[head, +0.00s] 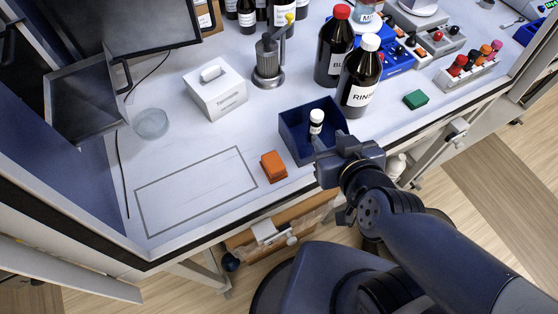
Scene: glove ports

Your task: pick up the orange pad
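The orange pad (273,167) is a small block lying flat on the white bench near its front edge. It sits just right of a grey outlined rectangle (196,192) and left of a dark blue open bin (296,141). My gripper (324,160) is to the right of the pad, apart from it, over the front right side of the bin. The gripper covers part of the bin. Its fingertips are not clear enough to tell whether they are open or shut.
A small white-capped vial (316,122) stands in the bin. Tall brown bottles, one labelled RINSE (359,77), stand behind it. A green block (415,99) lies to the right. A white tissue box (215,90) and glass dish (151,124) stand farther left. The outlined rectangle is empty.

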